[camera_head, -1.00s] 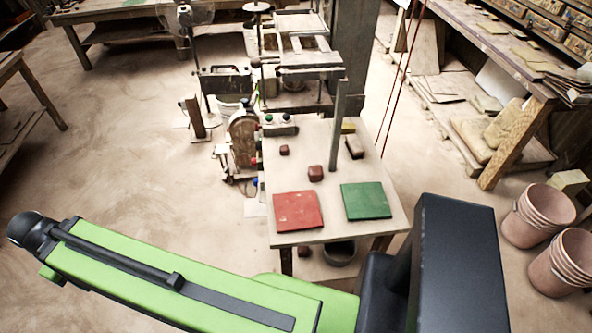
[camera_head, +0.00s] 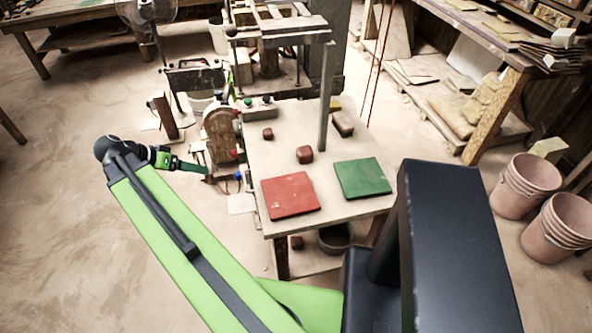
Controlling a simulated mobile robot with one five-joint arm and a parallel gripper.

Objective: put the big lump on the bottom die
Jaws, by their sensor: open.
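The larger reddish-brown lump (camera_head: 304,154) sits on the worktable (camera_head: 225,155) behind the red and green squares. A smaller similar lump (camera_head: 267,133) sits behind it to the left. Another brownish lump (camera_head: 296,242) is low under the table, partly hidden. A press (camera_head: 277,45) stands at the back of the table; I cannot make out its bottom die for sure. My gripper (camera_head: 203,169) is small in view, open and empty, left of the table and apart from the lumps.
A red square (camera_head: 290,195) and a green square (camera_head: 362,178) lie at the table's front. A post (camera_head: 326,95) rises behind the larger lump. A round machine part (camera_head: 221,133) stands at the table's left edge. Stacked buckets (camera_head: 525,185) are at right. The left floor is clear.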

